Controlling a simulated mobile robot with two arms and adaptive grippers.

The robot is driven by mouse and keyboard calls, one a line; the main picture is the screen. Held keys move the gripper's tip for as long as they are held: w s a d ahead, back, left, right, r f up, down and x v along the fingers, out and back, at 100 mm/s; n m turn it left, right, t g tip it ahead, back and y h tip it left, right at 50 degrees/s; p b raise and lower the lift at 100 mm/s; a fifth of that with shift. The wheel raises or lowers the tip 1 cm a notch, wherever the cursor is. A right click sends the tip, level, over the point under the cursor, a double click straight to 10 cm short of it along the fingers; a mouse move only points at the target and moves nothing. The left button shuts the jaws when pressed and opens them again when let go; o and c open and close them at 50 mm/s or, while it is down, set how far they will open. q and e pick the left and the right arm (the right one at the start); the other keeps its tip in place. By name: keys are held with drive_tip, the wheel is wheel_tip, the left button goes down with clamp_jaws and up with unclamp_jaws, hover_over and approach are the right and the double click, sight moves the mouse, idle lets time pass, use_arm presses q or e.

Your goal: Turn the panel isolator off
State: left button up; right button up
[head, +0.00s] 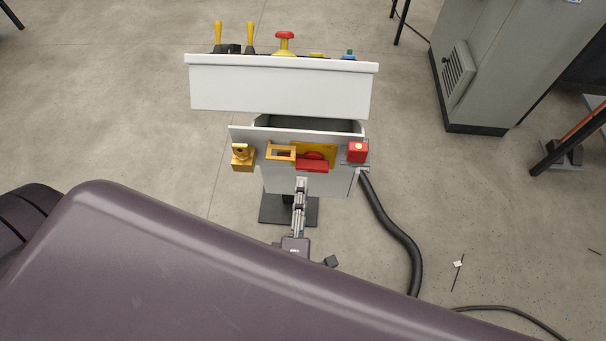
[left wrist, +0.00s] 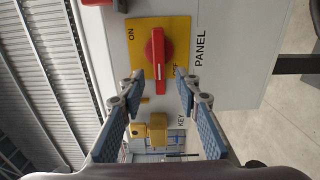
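The panel isolator is a red rotary handle (left wrist: 158,55) on a yellow plate (left wrist: 182,28) marked ON at the left and OFF at the lower right in the left wrist view. Its long grip points down in that picture, toward the gap between my fingers. In the head view the red handle (head: 312,164) shows on the front of the white panel (head: 335,183). My left gripper (left wrist: 159,88) is open and empty, its fingertips to either side of the grip's end; contact is not visible. In the head view it (head: 301,182) is just below the isolator. My right gripper is not in view.
A yellow key switch (head: 243,157) and a yellow frame (head: 281,152) are left of the isolator; a red box (head: 358,152) is right. A white console (head: 280,86) with levers and a red button stands behind. A black hose (head: 402,238) runs down at right.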

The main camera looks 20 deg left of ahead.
use_arm(q)
drive_tip(key=v, duration=0.6)
drive_tip(key=shift+s, duration=0.15)
